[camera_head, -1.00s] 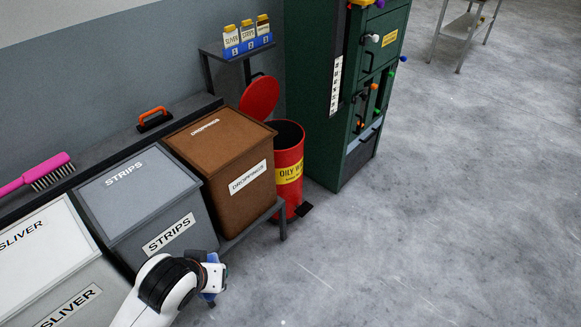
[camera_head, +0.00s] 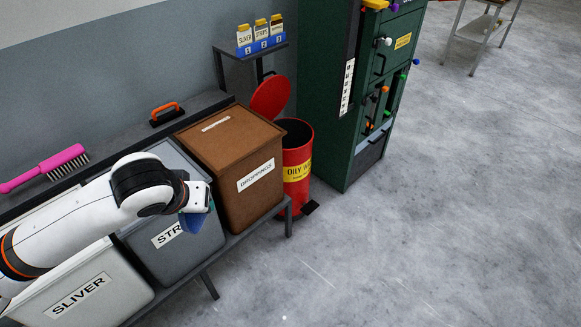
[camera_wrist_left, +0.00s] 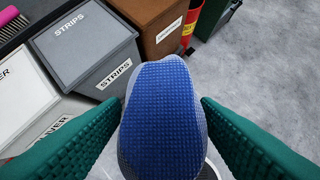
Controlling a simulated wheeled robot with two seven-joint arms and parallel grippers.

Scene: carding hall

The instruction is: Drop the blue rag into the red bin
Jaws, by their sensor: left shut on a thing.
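The blue rag (camera_wrist_left: 160,115) is held between the two green finger pads of my left gripper (camera_wrist_left: 160,130) in the left wrist view. In the head view, the rag (camera_head: 194,222) hangs below my left gripper (camera_head: 196,205), in front of the grey STRIPS bin. The red bin (camera_head: 297,165), with a yellow OILY label, stands on the floor to the right of the brown bin. Its round red lid (camera_head: 270,98) is raised and its dark mouth is open. The red bin also shows partly in the left wrist view (camera_wrist_left: 189,28). My right gripper is not in view.
The brown DROPPINGS bin (camera_head: 225,190) stands between my gripper and the red bin. The STRIPS bin (camera_head: 160,245) and SLIVER bin (camera_head: 110,290) share its bench. A green cabinet (camera_head: 325,120) stands right of the red bin. The floor (camera_head: 430,220) at right is clear.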

